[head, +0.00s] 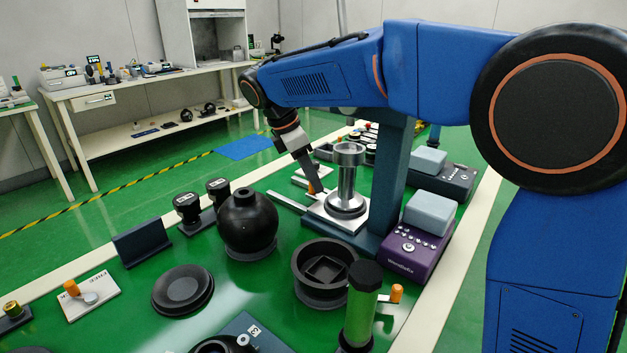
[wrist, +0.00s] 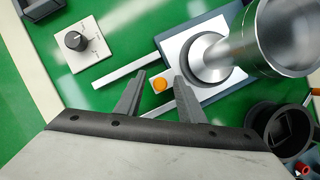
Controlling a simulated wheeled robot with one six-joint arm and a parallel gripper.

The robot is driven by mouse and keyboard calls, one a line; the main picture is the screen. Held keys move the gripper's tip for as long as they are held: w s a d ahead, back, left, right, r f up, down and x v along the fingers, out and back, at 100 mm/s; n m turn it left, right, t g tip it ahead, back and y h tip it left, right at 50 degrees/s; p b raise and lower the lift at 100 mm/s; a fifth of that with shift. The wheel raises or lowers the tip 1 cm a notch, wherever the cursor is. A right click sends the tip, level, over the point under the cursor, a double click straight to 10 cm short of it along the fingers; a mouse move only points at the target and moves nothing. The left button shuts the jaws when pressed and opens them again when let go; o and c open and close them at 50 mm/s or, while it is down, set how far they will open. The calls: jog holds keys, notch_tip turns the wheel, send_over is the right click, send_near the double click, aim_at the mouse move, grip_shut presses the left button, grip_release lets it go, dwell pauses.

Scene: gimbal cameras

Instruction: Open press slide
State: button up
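The press stands at mid-right of the green table, with a dark blue-grey column (head: 393,185) and a shiny metal cylinder (head: 347,180) over a pale slide plate (head: 325,217). In the wrist view the slide plate (wrist: 222,84) lies under the cylinder (wrist: 262,42). An orange knob (wrist: 160,85) sits at its near edge between two pale rails (wrist: 120,72). My gripper (head: 314,189) is at the knob's side of the press. In the wrist view my gripper (wrist: 158,82) is open, its fingers on either side of the knob. Finger contact with the knob cannot be told.
A round black vessel (head: 248,222) and a black bowl (head: 325,268) stand in front of the press. A purple device (head: 415,252) is to its right. A green cylinder (head: 361,310) stands nearer. A white dial panel (wrist: 76,43) lies left in the wrist view.

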jog(key=shift+d+f, duration=0.25)
jog(key=shift+f, duration=0.3)
grip_shut()
jog(key=w+a, duration=0.6)
jog(key=a, duration=0.1)
jog(key=w+a, duration=0.3)
jog(key=a, duration=0.1)
jog(key=shift+a, duration=0.15)
jog(key=shift+r, duration=0.1)
grip_release()
jog(key=shift+a, duration=0.15)
